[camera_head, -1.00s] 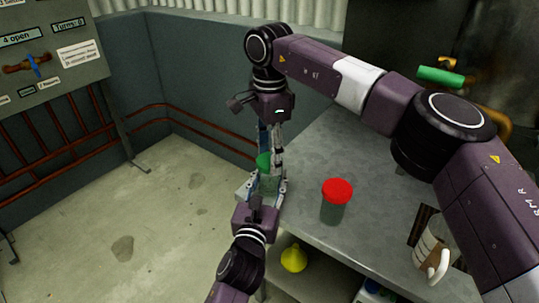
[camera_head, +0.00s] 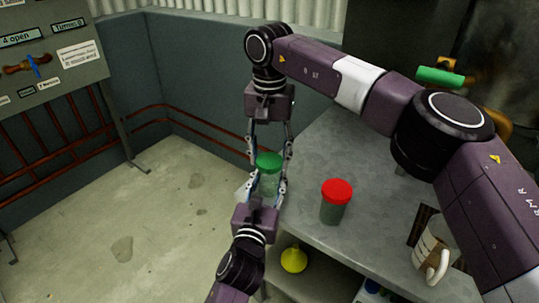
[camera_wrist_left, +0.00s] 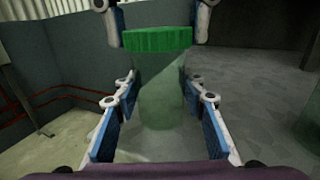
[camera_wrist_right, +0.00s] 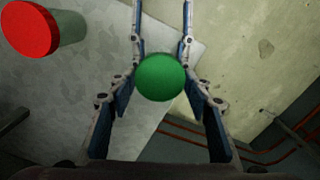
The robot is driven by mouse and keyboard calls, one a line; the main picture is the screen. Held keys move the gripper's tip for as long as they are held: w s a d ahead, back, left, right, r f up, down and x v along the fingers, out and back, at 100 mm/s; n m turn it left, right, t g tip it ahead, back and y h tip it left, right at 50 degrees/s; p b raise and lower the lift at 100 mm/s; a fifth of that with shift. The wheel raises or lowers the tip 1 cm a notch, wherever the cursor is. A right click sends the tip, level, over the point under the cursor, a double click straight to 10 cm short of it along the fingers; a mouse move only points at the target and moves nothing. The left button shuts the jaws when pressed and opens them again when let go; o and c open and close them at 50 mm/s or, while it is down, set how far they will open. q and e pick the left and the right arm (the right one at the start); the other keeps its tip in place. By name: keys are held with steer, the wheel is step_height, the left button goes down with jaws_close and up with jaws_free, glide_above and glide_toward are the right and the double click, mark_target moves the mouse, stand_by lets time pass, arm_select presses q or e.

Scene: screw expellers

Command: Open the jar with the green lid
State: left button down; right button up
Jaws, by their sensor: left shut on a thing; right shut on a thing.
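The jar (camera_head: 268,184) is clear with a green lid (camera_head: 269,160), upright at the table's left edge. My left gripper (camera_head: 264,190) comes from below and is shut around the jar's body. In the left wrist view the glass (camera_wrist_left: 162,95) stands between its blue pads, under the green lid (camera_wrist_left: 157,39). My right gripper (camera_head: 269,155) comes down from above and is shut on the green lid. In the right wrist view the lid (camera_wrist_right: 161,77) lies between its fingers. The lid sits on the jar, with no gap that I can see.
A jar with a red lid (camera_head: 335,203) stands on the grey table (camera_head: 330,150) just right of the grippers. A mug (camera_head: 432,252) is at the table's right. A yellow object (camera_head: 294,259) lies on the shelf below. A sign board (camera_head: 50,50) stands at left.

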mark_target(270, 160)
arm_select(q)
steer(key=shift+f, duration=0.1)
arm_select(e)
steer(key=shift+r, duration=0.15)
steer(key=shift+r, duration=1)
steer(key=shift+r, duration=2)
arm_select(q)
steer(key=c, duration=1.2)
jaws_free()
steer(key=shift+o, duration=0.2)
